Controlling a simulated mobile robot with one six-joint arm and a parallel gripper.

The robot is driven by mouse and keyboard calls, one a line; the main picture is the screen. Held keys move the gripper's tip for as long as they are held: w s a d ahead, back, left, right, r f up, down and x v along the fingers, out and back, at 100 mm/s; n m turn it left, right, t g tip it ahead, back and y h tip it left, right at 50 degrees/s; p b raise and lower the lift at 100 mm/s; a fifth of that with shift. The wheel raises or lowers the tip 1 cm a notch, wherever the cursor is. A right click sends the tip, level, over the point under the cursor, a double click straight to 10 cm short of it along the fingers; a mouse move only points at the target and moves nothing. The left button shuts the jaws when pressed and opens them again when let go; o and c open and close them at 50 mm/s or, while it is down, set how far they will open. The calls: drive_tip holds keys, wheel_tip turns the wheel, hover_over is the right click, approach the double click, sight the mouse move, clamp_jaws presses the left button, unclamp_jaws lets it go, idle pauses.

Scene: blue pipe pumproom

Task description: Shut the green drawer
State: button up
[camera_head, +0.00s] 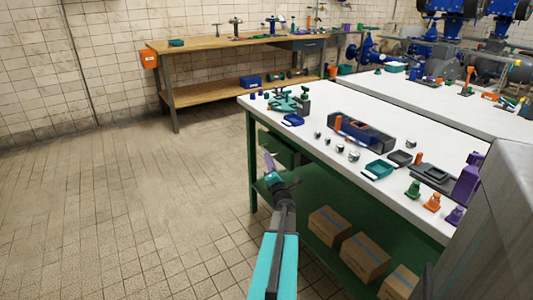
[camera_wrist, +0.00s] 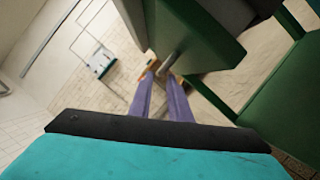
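The green drawer (camera_head: 281,149) hangs under the near left end of the white-topped workbench (camera_head: 318,150). How far it stands out is hard to tell in the head view. In the wrist view the green drawer front (camera_wrist: 192,38) fills the upper middle, tilted, with a short grey handle (camera_wrist: 168,62) on it. My gripper (camera_head: 270,160) is at the left of the drawer, low beside the bench leg. In the wrist view my gripper's purple fingers (camera_wrist: 160,78) are apart with a narrow gap, and their tips are close to the handle. I cannot tell whether they touch it.
Tools and small parts cover the bench top. Cardboard boxes (camera_head: 364,257) lie on its green lower shelf (camera_head: 300,195). A green bench leg (camera_head: 252,160) stands near my gripper. The tiled floor at left is clear. A wooden bench (camera_head: 230,45) stands at the back wall.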

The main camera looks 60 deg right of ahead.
drive_tip(key=shift+x, duration=3)
clamp_jaws()
